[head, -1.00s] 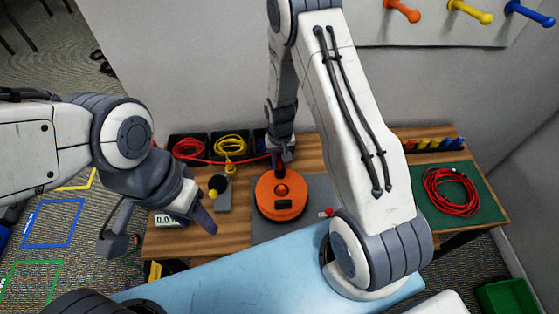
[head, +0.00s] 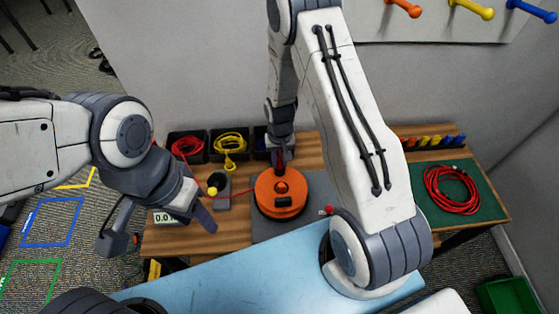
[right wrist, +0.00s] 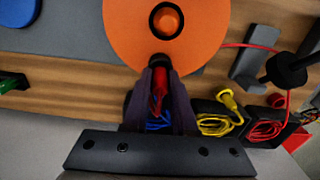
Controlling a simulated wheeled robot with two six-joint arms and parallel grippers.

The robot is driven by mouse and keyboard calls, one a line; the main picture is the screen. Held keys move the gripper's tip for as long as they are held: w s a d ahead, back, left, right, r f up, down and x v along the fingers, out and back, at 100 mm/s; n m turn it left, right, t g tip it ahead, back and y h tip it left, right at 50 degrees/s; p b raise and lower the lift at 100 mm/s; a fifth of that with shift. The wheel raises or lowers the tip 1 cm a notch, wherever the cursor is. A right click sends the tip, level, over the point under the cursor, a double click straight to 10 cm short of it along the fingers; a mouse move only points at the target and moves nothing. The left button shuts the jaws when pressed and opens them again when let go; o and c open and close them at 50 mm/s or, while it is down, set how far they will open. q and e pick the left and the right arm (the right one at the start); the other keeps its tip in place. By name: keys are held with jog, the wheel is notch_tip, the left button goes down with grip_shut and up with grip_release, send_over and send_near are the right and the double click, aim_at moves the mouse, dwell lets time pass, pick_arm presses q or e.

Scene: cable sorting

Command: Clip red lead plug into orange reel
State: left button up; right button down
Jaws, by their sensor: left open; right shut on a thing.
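My right gripper (head: 279,163) is at the reel's far edge. In the right wrist view it (right wrist: 160,72) is shut on the red lead plug (right wrist: 159,92). The plug points at a dark fitting (right wrist: 160,61) on the reel's rim; whether it is seated there I cannot tell. The red lead (head: 237,194) runs from the reel's side leftward. My left gripper (head: 157,232) is open and empty, over the table's left front.
Dark bins with red (head: 187,147), yellow (head: 229,142) and blue cables stand along the back. A grey block with a black post (head: 217,184) is left of the reel. A red coil (head: 451,190) lies on a green mat (head: 480,205) at right.

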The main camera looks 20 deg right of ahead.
dwell(0.3)
jog(key=c, duration=0.6)
grip_release()
jog(key=shift+f, duration=0.1)
jog(key=shift+c, duration=0.2)
notch_tip(320, 180, up, 10)
jog(key=shift+r+b, duration=0.2)
jog(key=shift+b, duration=0.95)
jog(key=s+a+r+n+b, duration=0.2)
jog(key=s+a+r+n, duration=0.3)
jog(key=s+a+r, duration=0.5)
jog(key=s+a+r+n, duration=0.1)
jog(key=s+a+n, duration=0.1)
jog(key=s, duration=0.4)
jog(key=s+a+r+n+y, duration=0.1)
jog(key=s+a+n, duration=0.1)
jog(key=s, duration=0.5)
jog(key=shift+s+r+n, duration=0.2)
jog(key=shift+s+n, duration=0.1)
jog(key=shift+n, duration=0.2)
